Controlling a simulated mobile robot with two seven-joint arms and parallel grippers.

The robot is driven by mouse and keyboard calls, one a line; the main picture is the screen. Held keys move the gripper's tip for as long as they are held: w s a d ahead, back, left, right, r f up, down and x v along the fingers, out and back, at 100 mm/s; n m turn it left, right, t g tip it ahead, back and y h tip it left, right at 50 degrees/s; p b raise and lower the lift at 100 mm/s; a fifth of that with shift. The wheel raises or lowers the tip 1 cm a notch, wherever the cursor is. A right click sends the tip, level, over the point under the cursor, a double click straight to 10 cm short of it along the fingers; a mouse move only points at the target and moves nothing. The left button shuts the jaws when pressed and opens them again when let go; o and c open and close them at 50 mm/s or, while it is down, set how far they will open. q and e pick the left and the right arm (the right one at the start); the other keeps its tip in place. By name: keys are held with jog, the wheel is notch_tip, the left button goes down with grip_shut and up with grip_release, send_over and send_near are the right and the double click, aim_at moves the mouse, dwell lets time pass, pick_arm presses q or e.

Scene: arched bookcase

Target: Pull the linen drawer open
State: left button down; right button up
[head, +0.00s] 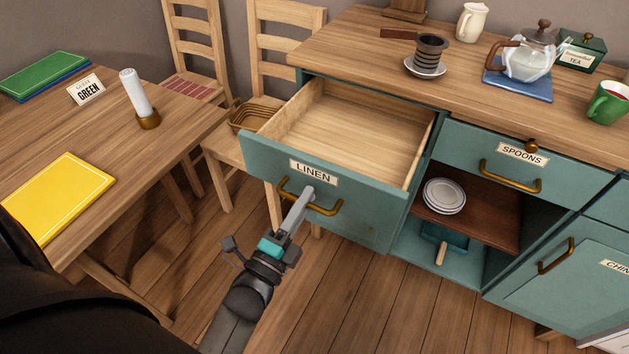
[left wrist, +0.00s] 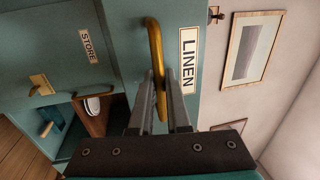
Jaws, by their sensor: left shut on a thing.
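The linen drawer (head: 360,205) stands pulled well out of the teal cabinet, and its bare wooden inside (head: 355,130) shows empty. Its front carries a LINEN label (head: 313,172) and a brass bar handle (head: 325,209). My left gripper (head: 302,200) is shut on this handle. In the left wrist view the two fingers (left wrist: 160,95) lie on either side of the brass handle (left wrist: 154,45), beside the LINEN label (left wrist: 188,60). My right gripper is in neither view.
The spoons drawer (head: 470,160) to the right is shut, above an open shelf with stacked plates (head: 444,195). A table (head: 130,160) with yellow and green mats stands at left. A chair (head: 235,140) with a basket (head: 250,117) is close behind the drawer. Floor in front is clear.

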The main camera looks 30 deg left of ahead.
pick_arm(q)
jog(key=shift+s, duration=0.75)
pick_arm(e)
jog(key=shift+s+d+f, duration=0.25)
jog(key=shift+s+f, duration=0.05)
pick_arm(q)
jog(key=shift+a, duration=0.1)
jog(key=c, duration=0.9)
grip_release()
jog(key=s+f, duration=0.1)
jog(key=s, duration=0.4)
jog(key=s+f+p, duration=0.1)
jog(key=s, duration=0.9)
jog(key=shift+a+f, duration=0.2)
jog(key=shift+f, duration=0.2)
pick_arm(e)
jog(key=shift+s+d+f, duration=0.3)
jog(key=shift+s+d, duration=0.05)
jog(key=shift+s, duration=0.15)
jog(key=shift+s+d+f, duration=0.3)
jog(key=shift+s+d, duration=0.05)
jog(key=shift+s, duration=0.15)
